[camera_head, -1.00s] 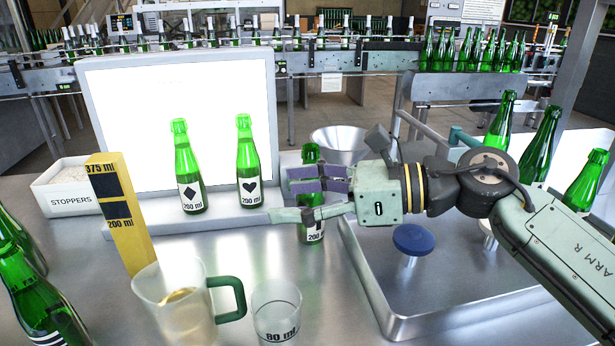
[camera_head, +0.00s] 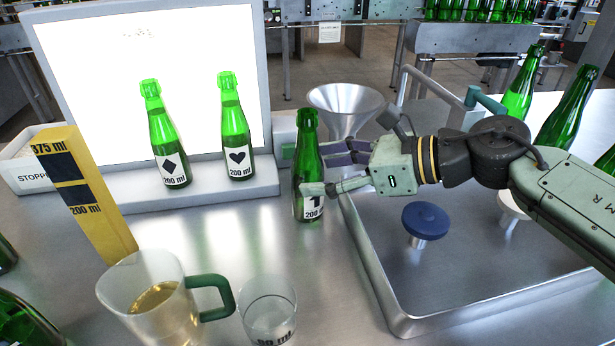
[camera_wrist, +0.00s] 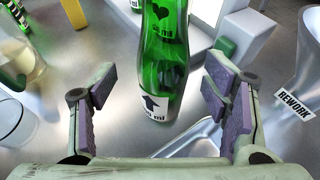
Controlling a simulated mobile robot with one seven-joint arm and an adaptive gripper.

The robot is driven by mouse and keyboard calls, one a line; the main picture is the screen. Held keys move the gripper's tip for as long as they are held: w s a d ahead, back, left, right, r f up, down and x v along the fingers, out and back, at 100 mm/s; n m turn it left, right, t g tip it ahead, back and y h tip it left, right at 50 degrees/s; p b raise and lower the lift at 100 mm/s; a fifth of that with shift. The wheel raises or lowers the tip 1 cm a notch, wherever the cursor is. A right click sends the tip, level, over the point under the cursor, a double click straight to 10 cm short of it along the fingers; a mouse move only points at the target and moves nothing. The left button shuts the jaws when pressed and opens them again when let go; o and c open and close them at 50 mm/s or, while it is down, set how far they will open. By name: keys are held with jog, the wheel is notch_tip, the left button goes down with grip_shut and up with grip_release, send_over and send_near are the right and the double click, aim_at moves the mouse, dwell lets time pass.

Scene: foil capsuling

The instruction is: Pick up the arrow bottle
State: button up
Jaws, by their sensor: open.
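The arrow bottle (camera_head: 308,170) is green glass with a white label, partly covered by a finger in the head view. It stands upright on the metal table, left of the steel tray. The wrist view shows its black arrow label on the bottle (camera_wrist: 160,70), between and beyond the fingers. My gripper (camera_head: 335,170) is open, its fingers pointing left at the bottle's lower body. In the wrist view my gripper (camera_wrist: 160,95) has a purple-padded finger on each side, with gaps to the bottle. Its jaws are not closed on it.
A diamond bottle (camera_head: 165,135) and a heart bottle (camera_head: 236,130) stand before the light panel (camera_head: 190,50). A steel funnel (camera_head: 345,105) is behind the gripper. The tray (camera_head: 400,322) holds a blue-topped stopper (camera_head: 426,220). A jug (camera_head: 150,300) and a beaker (camera_head: 267,310) stand in front.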

aim_at(323, 169)
jog(key=x, duration=0.3)
jog(key=shift+w+a+f, duration=0.15)
jog(key=shift+w+f, duration=0.1)
jog(key=shift+f, duration=0.05)
jog(key=c, duration=1.4)
jog(key=shift+c, duration=0.9)
jog(key=shift+r, duration=0.15)
